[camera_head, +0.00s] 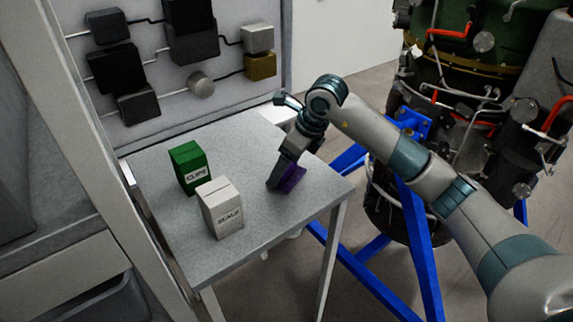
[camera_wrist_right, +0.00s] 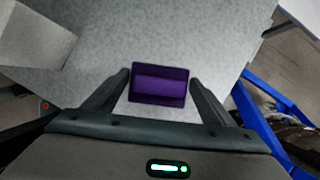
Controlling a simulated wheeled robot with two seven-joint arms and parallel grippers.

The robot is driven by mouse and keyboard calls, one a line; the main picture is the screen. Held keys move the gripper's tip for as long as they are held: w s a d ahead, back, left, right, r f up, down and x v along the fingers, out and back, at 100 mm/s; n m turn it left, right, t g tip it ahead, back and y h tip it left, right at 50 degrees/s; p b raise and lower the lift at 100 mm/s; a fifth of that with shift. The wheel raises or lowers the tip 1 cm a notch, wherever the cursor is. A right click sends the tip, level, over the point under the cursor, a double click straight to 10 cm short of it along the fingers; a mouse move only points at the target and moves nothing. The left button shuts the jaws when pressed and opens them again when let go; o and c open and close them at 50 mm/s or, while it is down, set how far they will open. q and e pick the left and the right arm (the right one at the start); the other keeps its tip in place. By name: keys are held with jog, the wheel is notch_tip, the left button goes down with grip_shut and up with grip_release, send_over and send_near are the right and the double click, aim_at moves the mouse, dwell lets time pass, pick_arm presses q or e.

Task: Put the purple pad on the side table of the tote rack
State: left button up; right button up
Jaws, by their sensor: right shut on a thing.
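The purple pad (camera_head: 292,179) is at my right gripper's fingertips, over the right part of the grey side table (camera_head: 255,222) in the head view. The right gripper (camera_head: 276,182) points down and is shut on the pad. In the right wrist view the pad (camera_wrist_right: 160,85) lies between the two fingers of my right gripper (camera_wrist_right: 158,80), with the grey tabletop behind it. The pad is low, at or close to the tabletop; I cannot tell if it touches. My left gripper is not in view.
A green CLIPS box (camera_head: 189,168) and a white SEALS box (camera_head: 220,208) stand on the table's left half. A panel with dark blocks (camera_head: 190,30) rises behind the table. A blue stand (camera_head: 425,250) with an engine is at the right. The tabletop between boxes and gripper is clear.

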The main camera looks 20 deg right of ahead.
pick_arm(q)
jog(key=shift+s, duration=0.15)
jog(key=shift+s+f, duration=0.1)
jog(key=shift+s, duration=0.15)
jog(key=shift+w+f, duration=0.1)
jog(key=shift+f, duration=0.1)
pick_arm(e)
jog(key=shift+f, duration=0.25)
